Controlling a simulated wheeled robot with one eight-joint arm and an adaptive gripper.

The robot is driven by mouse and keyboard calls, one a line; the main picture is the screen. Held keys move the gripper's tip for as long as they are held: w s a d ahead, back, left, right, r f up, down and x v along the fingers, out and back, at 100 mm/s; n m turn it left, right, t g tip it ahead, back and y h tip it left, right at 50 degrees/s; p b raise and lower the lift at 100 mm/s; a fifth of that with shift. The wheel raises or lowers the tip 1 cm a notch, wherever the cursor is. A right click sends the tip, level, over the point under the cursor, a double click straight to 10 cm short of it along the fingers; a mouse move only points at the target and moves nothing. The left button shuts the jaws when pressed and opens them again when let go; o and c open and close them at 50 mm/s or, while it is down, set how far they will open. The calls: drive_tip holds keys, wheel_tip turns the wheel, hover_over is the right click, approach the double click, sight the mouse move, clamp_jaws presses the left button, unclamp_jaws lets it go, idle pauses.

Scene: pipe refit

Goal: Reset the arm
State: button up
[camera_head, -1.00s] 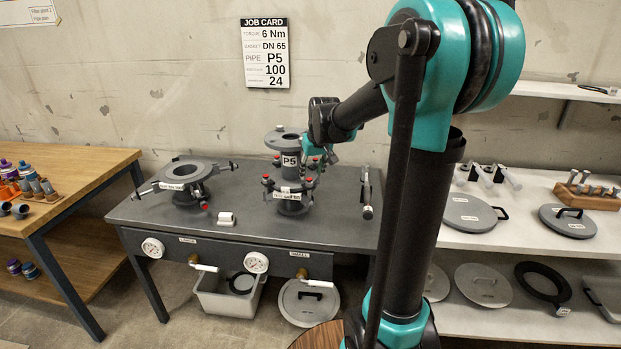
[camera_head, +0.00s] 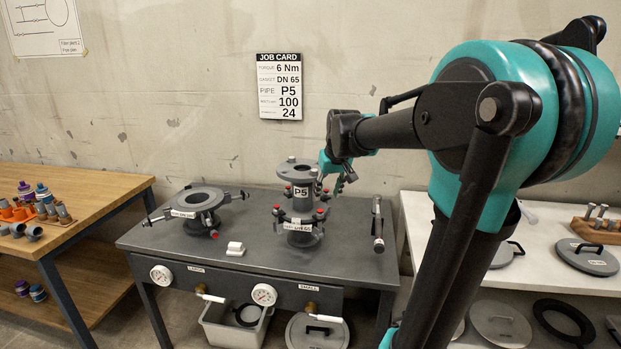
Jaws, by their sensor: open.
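My gripper (camera_head: 334,182) is at the end of my teal and black arm, above the back right part of the grey workbench. It hangs just right of the upper part of the pipe marked P5 (camera_head: 301,190) and looks open and empty, with its fingers small in view. The P5 pipe stands upright in the small flange fixture (camera_head: 299,225), which has red-tipped clamps around it. I cannot tell whether a fingertip touches the pipe's top flange; a small gap seems to show.
A large flange fixture (camera_head: 196,200) stands left on the grey workbench (camera_head: 250,262), with a small white block (camera_head: 235,248) in front. A torque wrench (camera_head: 378,225) lies at the right edge. A wooden table (camera_head: 80,190) is left; white shelves (camera_head: 540,238) are right. A job card (camera_head: 279,86) hangs behind.

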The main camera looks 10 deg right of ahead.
drive_tip(key=s+d+f+m, duration=0.2)
drive_tip(key=s+d+f, duration=0.1)
drive_tip(key=s+f, duration=1.7)
drive_tip(key=s, duration=0.4)
drive_tip(key=shift+f+h, duration=0.15)
drive_tip(key=shift+h, duration=0.25)
drive_tip(key=shift+d, duration=0.1)
drive_tip(key=shift+c, duration=0.4)
drive_tip(key=shift+c, duration=0.5)
